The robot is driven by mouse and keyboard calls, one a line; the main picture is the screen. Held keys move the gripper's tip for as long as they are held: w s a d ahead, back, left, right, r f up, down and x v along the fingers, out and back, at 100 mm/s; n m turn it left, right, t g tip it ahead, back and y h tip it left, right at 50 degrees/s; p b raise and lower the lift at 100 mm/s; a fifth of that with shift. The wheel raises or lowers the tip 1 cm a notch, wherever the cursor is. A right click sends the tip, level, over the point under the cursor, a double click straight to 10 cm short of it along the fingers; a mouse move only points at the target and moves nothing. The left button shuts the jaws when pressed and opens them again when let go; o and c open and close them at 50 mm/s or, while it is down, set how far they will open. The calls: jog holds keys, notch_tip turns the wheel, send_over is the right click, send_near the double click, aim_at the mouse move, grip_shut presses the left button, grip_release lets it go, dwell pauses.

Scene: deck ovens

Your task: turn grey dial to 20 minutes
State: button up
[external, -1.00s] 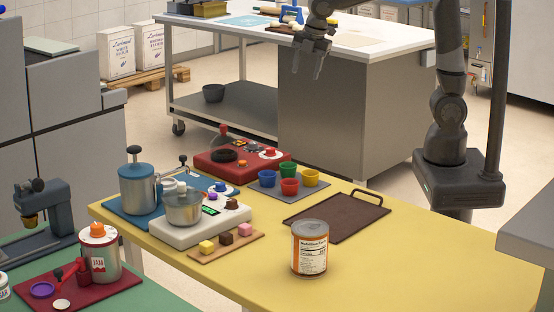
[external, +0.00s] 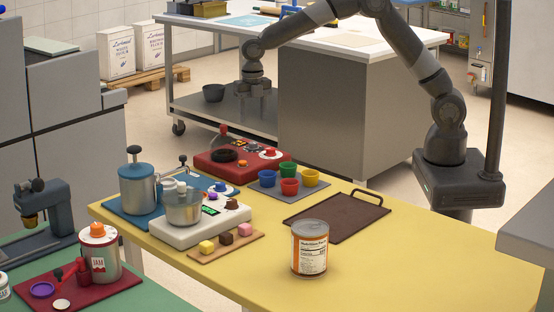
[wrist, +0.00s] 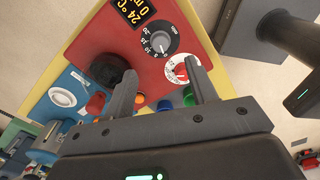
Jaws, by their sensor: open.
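The grey dial (wrist: 159,42) is a round dark knob with a ring of printed marks on the red panel (wrist: 120,45); it shows in the wrist view near the top middle. A display (wrist: 132,10) beside it reads 24 °C and 0 m, cut off by the frame edge. A red dial (wrist: 181,70) on a white disc sits below it in the picture, near the right finger. My gripper (wrist: 157,75) is open and empty, apart from the grey dial. In the external view, my gripper (external: 256,110) points down, above the red unit (external: 217,166) in the picture.
The blue unit (wrist: 60,76) lies left.

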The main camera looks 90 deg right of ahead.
aim_at(253, 145)
notch_tip(253, 145, down, 9)
jog(key=shift+r, duration=0.15)
jog(key=shift+c, duration=0.4)
jog(key=c, duration=0.9)
